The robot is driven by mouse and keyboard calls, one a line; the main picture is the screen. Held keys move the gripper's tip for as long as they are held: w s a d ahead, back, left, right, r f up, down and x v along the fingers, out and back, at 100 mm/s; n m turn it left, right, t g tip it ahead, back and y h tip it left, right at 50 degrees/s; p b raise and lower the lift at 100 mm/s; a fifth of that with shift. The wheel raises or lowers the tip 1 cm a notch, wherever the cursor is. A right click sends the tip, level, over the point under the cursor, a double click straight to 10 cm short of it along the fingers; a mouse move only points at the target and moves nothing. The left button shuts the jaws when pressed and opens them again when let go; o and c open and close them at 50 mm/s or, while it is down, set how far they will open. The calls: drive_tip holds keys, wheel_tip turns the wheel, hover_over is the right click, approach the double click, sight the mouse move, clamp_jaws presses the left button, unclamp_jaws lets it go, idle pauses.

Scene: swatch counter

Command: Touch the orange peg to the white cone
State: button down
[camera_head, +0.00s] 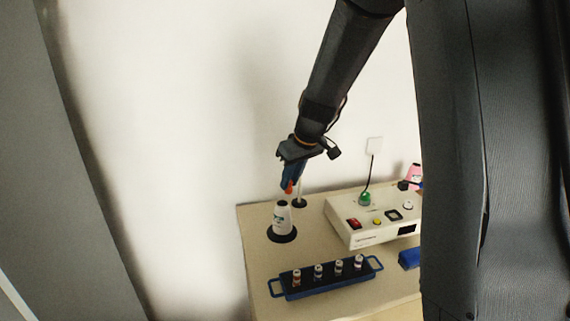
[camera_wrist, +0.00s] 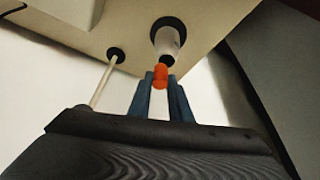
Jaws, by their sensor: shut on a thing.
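My gripper (camera_head: 290,181) has blue fingers and is shut on the orange peg (camera_head: 289,188). In the wrist view the orange peg (camera_wrist: 160,71) sticks out between the fingertips (camera_wrist: 160,82). The white cone (camera_head: 282,219) stands upright on a black round base at the table's back left. It has a dark top and a small mark on its side. The peg hangs just above and slightly right of the cone's top, with a small gap in the head view. In the wrist view the peg's end overlaps the dark tip of the cone (camera_wrist: 169,42), so contact cannot be told there.
A thin pale post (camera_head: 301,190) on a black base stands close behind and right of the cone. A blue tray (camera_head: 328,288) with several small bottles lies in front. A white control box (camera_head: 345,226) stands to the right, with a blue block (camera_head: 409,258) near it.

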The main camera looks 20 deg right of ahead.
sight(290, 190)
drive_tip(key=shift+w+r, duration=0.35)
drive_tip(key=shift+w, duration=0.2)
drive_tip(key=shift+d+f+b, duration=0.1)
drive_tip(key=shift+f+b, duration=1.25)
drive_tip(key=shift+f, duration=0.75)
drive_tip(key=shift+f+b, duration=0.35)
drive_tip(key=shift+s+f, duration=0.15)
drive_tip(key=shift+f, duration=0.05)
idle(0.4)
drive_tip(key=shift+r, duration=0.1)
drive_tip(key=shift+r+p, duration=1.55)
drive_tip(key=shift+r, duration=1)
